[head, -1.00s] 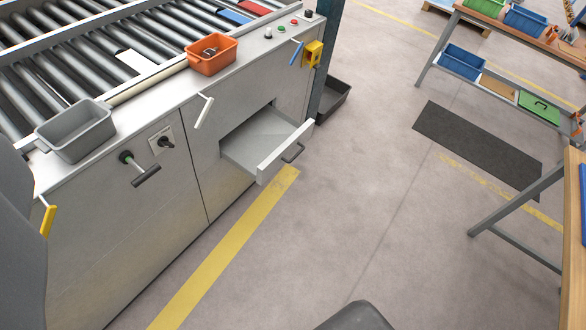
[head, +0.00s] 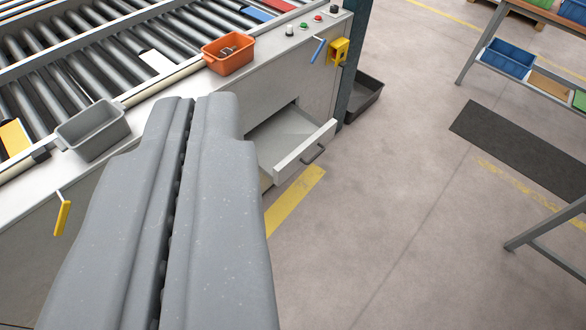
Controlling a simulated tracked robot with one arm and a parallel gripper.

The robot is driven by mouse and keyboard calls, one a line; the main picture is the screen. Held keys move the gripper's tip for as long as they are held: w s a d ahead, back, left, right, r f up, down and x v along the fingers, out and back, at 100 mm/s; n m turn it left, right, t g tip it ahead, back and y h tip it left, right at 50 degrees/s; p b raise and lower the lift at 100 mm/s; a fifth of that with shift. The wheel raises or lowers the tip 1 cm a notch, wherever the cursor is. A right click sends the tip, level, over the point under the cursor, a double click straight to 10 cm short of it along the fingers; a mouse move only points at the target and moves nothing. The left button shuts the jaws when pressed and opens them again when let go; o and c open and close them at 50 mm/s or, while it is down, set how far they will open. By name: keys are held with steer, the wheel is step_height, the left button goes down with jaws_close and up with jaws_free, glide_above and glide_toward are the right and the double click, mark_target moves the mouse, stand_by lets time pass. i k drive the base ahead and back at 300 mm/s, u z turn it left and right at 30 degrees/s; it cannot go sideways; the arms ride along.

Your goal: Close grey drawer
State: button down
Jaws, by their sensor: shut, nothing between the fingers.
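The grey drawer (head: 300,152) stands pulled out of the front of the light grey machine cabinet, right of the middle of the head view. Its front panel carries a dark bar handle (head: 314,153). My gripper (head: 195,100) fills the lower left of the view, its two grey fingers shut against each other with nothing between them. It appears left of the drawer and covers part of the cabinet front. The gap between the fingertips and the drawer cannot be judged.
An orange bin (head: 229,53) and a grey bin (head: 93,130) sit on the cabinet top beside the rollers. A blue lever (head: 319,50) and a yellow switch box (head: 339,52) project near the corner. A dark tray (head: 363,100) lies beyond. Floor right of the drawer is clear.

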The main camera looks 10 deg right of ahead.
mark_target(284, 142)
steer(key=z, duration=0.05)
steer(key=i, duration=1)
steer(key=u, duration=0.05)
